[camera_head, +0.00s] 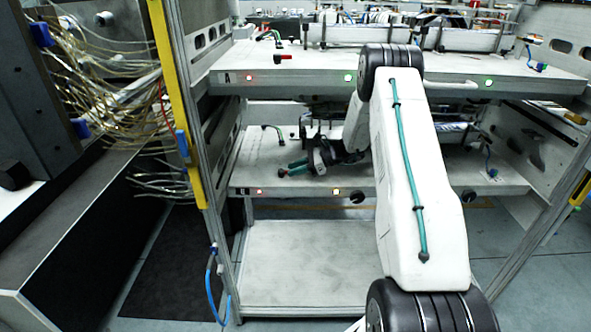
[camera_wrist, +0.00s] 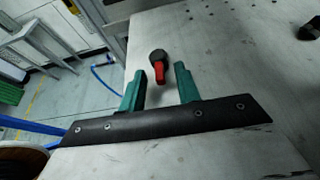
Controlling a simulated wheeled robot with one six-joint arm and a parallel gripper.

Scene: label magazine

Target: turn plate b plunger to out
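Plate B (camera_head: 240,178) is the lower grey plate, marked B on its front edge. Its plunger (camera_wrist: 159,72) has a red shaft and a dark round end and shows in the wrist view near the plate's edge. My gripper (camera_wrist: 159,69) is open, with its two teal fingers apart on either side of the plunger. The red part sits in the gap between the fingertips, and I see no clear contact. In the head view my gripper (camera_head: 288,168) is low over the left front of plate B, and the plunger is too small there to read its position.
Plate A (camera_head: 300,75) lies above plate B and limits the room overhead. A yellow-edged frame post (camera_head: 175,90) stands at the left, beside hanging cables (camera_head: 110,80). A bare lower shelf (camera_head: 300,260) lies below.

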